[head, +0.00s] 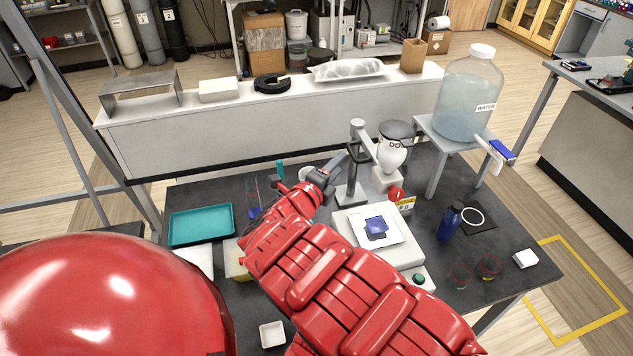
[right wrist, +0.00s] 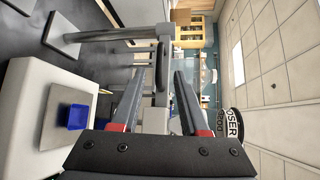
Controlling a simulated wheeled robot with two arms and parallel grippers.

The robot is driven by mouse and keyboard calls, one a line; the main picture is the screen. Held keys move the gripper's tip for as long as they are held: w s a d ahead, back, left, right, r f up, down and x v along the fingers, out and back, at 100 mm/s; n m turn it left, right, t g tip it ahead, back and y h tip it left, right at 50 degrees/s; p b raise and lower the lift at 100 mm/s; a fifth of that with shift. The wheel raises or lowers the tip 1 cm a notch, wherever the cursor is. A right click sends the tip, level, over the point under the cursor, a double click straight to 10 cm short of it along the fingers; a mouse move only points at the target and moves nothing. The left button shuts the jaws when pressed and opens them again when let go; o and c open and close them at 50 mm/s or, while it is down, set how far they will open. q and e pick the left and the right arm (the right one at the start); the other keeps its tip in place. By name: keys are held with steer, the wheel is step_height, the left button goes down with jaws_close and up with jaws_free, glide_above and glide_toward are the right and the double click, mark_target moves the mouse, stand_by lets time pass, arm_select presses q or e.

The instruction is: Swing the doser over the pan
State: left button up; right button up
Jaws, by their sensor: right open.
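The doser (head: 392,156) is a white and grey vessel with a red knob under it, held on a grey post stand (head: 356,150). Its label shows at the right of the right wrist view (right wrist: 232,126). The blue pan (head: 376,226) sits on the scale's plate, in front of the doser and slightly left; it also shows in the right wrist view (right wrist: 78,117). My right gripper (head: 338,166) is open, left of the post. In the right wrist view, a grey arm with a dark grip (right wrist: 162,70) shows between its fingers; contact is unclear. My left gripper is out of view.
The white scale (head: 408,258) stands on the dark table. A water jug (head: 468,95) stands on a raised platform at right. A blue bottle (head: 449,224) and small cups are at the table's right. A teal tray (head: 201,226) lies at left.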

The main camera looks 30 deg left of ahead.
steer(key=s+r+p, duration=0.1)
steer(key=s+p, duration=0.4)
steer(key=s, duration=0.4)
steer(key=shift+d+r, duration=0.15)
steer(key=shift+d, duration=0.1)
